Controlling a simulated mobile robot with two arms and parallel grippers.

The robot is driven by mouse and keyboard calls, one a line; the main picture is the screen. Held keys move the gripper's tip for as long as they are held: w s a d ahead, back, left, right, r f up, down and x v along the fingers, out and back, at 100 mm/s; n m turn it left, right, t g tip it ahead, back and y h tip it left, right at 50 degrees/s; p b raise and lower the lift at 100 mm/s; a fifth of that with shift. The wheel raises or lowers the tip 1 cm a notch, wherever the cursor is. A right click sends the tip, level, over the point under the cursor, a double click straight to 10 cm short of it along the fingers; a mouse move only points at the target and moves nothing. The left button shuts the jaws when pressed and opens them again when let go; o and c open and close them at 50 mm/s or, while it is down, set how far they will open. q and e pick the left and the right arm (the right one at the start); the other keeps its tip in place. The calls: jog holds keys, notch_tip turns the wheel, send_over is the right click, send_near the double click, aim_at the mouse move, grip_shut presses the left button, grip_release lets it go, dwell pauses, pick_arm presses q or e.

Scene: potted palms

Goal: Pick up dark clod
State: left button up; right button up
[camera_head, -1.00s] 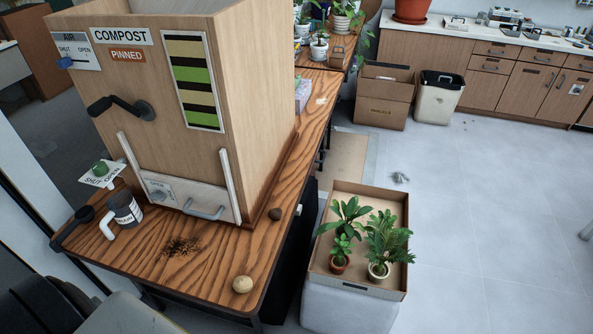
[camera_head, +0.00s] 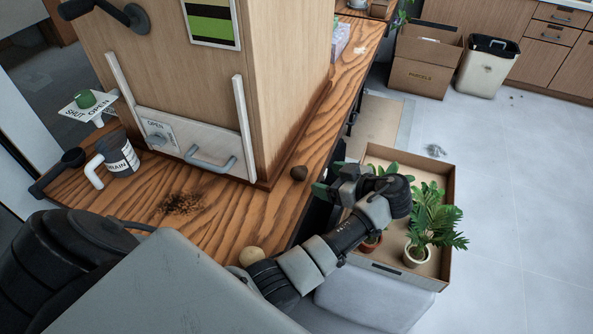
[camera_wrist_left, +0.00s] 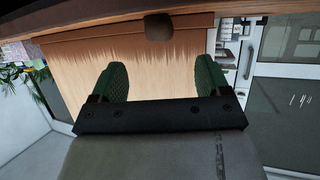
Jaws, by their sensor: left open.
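My right gripper is not in view.
A pale round lump (camera_head: 251,256) lies near my left forearm. A carton (camera_head: 450,195) of potted plants is below my gripper. A mug (camera_head: 118,155) and dark crumbs (camera_head: 180,203) are on the bench at left.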

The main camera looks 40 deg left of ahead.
aim_at(304, 173)
pick_arm(q)
jog(key=p+x, duration=0.1)
jog(key=x, duration=0.8)
jog(key=shift+a+f, duration=0.2)
jog(key=shift+f, duration=0.05)
jog(key=c, duration=1)
